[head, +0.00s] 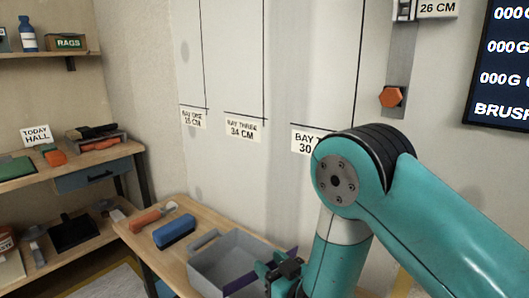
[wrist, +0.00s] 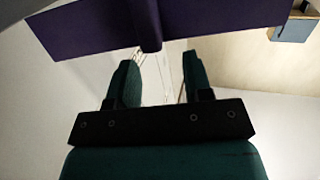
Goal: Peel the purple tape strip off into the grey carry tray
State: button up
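The purple tape strip (head: 238,281) runs slanting up to the right, in front of the grey carry tray (head: 204,275) in the head view. My gripper (head: 280,270) is beside the strip at the tray's right side, and my arm hides part of this area. In the wrist view the strip (wrist: 85,32) spans the top, with a narrow rounded purple part (wrist: 150,30) hanging from it. My two teal fingers (wrist: 160,65) are apart below it, with nothing seen between them. I cannot tell whether the strip touches the tray.
The tray stands on a wooden bench (head: 150,250) with a blue block-like tool (head: 174,232) and an orange-handled tool (head: 150,218) to its left. A wall with bay labels (head: 243,128) rises close behind. An orange hexagonal knob (head: 391,97) is on the wall above my arm.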

notch_tip(320, 180, up, 20)
jog(key=p, duration=1.2)
jog(key=shift+p, duration=0.3)
jog(key=d+r+m+g+h+p, duration=0.2)
jog(key=d+r+m+h, duration=0.45)
jog(key=d, duration=0.35)
jog(key=s+d+r+n+g+p, duration=0.1)
jog(key=s+r+n+g, duration=0.1)
jog(key=s, duration=0.6)
jog(key=s+d+r+n+g+p, duration=0.1)
jog(key=s+r+g, duration=0.3)
jog(key=s, duration=0.5)
jog(key=s+d+r+n+g+p, duration=0.1)
jog(key=s+r+n+g, duration=0.2)
jog(key=s+g, duration=0.3)
jog(key=s+r, duration=0.1)
jog(key=s, duration=0.2)
jog(key=shift+d, duration=0.25)
jog(key=shift+s+y, duration=0.1)
jog(key=shift+y, duration=0.15)
jog(key=shift+c, duration=0.2)
